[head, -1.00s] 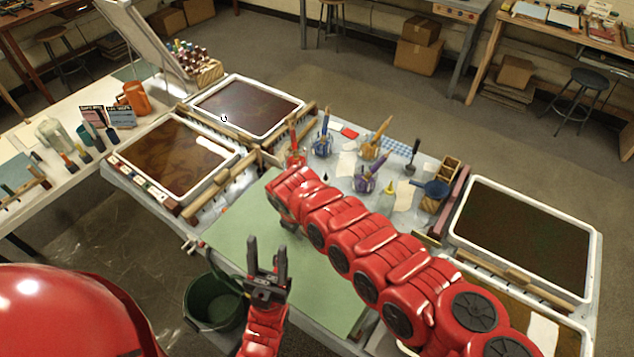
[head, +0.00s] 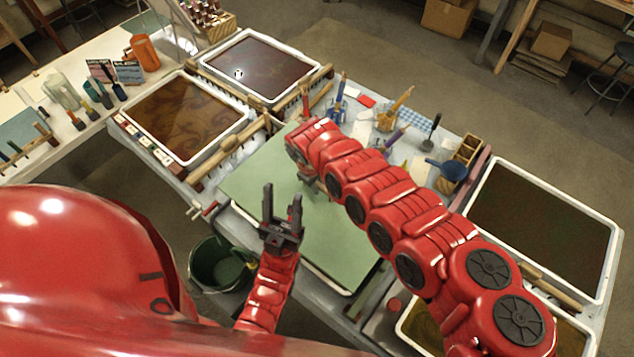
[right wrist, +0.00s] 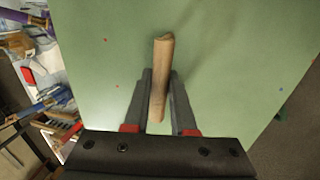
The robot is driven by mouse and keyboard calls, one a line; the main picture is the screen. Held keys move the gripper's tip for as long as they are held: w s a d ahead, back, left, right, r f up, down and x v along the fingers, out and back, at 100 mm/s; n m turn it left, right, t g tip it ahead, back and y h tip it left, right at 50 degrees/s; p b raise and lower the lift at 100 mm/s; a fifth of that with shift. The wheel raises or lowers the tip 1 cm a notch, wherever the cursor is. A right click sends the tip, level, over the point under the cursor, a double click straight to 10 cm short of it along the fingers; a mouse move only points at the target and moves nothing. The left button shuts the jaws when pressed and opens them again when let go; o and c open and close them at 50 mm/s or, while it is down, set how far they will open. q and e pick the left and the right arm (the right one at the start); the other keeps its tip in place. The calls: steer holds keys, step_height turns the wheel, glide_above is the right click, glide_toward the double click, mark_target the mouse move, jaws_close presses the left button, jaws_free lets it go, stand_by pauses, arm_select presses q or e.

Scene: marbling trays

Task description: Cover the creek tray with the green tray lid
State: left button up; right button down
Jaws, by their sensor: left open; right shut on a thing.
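The green tray lid (head: 345,238) is a flat pale-green panel over the middle of the bench. My right gripper (right wrist: 160,76) is shut on its wooden handle (right wrist: 162,55). In the head view my right arm hides part of the lid and most of that grip. I cannot tell how far the lid is above the bench. My left gripper (head: 283,203) is open and empty, in front of the lid's near left edge. Several white-rimmed trays of dark liquid are in view, including a left front tray (head: 158,155) and a right tray (head: 608,262). No readable label shows which is the creek tray.
A back left tray (head: 203,68) and a partly hidden near right tray (head: 403,327) are also on the bench. Brushes in jars (head: 388,120) and a blue pan (head: 452,170) stand behind my right arm. A green bucket (head: 203,262) is below the front edge.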

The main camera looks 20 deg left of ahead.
steer(key=shift+s+f+b, duration=0.1)
steer(key=shift+f+b, duration=0.4)
steer(key=shift+f, duration=0.25)
step_height(320, 180, down, 2)
steer(key=shift+f+b, duration=0.1)
steer(key=shift+b, duration=0.8)
steer(key=shift+f+b, duration=2.85)
steer(key=shift+f, duration=0.1)
steer(key=c, duration=0.7)
jaws_free()
steer(key=shift+o, duration=0.2)
steer(key=s+a+r+b, duration=0.1)
steer(key=s+r+b, duration=0.2)
steer(key=r, duration=1.4)
steer(key=shift+a, duration=0.15)
